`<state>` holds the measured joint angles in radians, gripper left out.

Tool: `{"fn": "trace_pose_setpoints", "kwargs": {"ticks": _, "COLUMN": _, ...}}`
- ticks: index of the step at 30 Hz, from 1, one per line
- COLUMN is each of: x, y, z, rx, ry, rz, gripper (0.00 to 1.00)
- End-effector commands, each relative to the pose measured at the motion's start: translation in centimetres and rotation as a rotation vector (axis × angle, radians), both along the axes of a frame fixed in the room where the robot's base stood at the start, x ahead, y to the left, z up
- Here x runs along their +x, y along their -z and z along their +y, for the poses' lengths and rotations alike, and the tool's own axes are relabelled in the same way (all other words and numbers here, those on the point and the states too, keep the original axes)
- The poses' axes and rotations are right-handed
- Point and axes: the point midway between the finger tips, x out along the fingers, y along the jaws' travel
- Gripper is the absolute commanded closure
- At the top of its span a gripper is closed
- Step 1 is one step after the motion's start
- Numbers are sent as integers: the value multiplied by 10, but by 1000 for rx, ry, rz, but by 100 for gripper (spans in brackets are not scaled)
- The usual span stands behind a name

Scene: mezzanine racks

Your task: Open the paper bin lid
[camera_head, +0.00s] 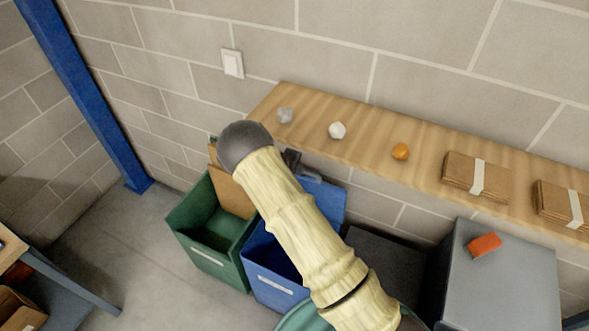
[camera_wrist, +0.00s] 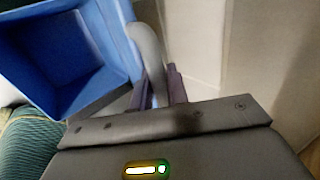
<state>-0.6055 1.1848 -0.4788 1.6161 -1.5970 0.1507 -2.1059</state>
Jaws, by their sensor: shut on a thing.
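The blue bin (camera_head: 277,290) stands on the floor beside a green bin; I take it as the paper bin, though its white label is too small to read. Its blue lid (camera_head: 328,202) is tilted up at the back near the wall, so the bin's mouth is open. My arm covers much of both. My gripper (camera_head: 296,160), dark and partly hidden behind my arm, is at the lid's upper edge. In the wrist view my gripper (camera_wrist: 159,88) is shut on a grey curved handle (camera_wrist: 148,50), next to the open blue bin (camera_wrist: 70,55).
The green bin (camera_head: 207,262) is open, with brown cardboard (camera_head: 232,194) at its back. A wooden shelf (camera_head: 365,158) above holds crumpled balls and brown bundles. A grey cabinet (camera_head: 500,285) stands right, with an orange block (camera_head: 484,245) on top.

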Motion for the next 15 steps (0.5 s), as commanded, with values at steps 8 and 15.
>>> {"fn": "trace_pose_setpoints", "kwargs": {"ticks": 8, "x": 2, "y": -2, "z": 0, "rx": 3, "ry": 1, "rz": -4, "gripper": 65}}
{"fn": "trace_pose_setpoints", "kwargs": {"ticks": 15, "x": 1, "y": -1, "z": -6, "rx": 1, "ry": 10, "rz": -3, "gripper": 65}}
